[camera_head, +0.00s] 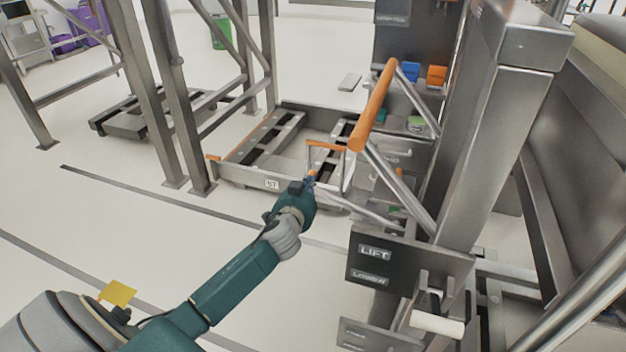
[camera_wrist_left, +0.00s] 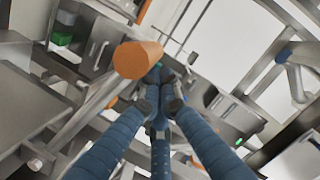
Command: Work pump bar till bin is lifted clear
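The pump bar (camera_head: 374,108), with a long orange grip, slants up beside the steel post. An orange rod end (camera_wrist_left: 138,60) in the left wrist view looks like this grip, close to my fingertips. My left gripper (camera_head: 311,180) is below and left of the pump bar in the head view, apparently off its grip. Its blue fingers (camera_wrist_left: 160,92) converge with tips close together, and I see nothing held. A low grey metal frame (camera_head: 228,170) with a white label lies on the floor behind it. I cannot tell which part is the bin. My right gripper is out of view.
A dark panel marked LIFT and LOWER (camera_head: 372,262) stands at the front of the steel post (camera_head: 490,140). A smaller orange handle (camera_head: 325,145) is just behind my left gripper. Steel legs (camera_head: 185,120) stand at the left. Floor at lower left is mostly clear.

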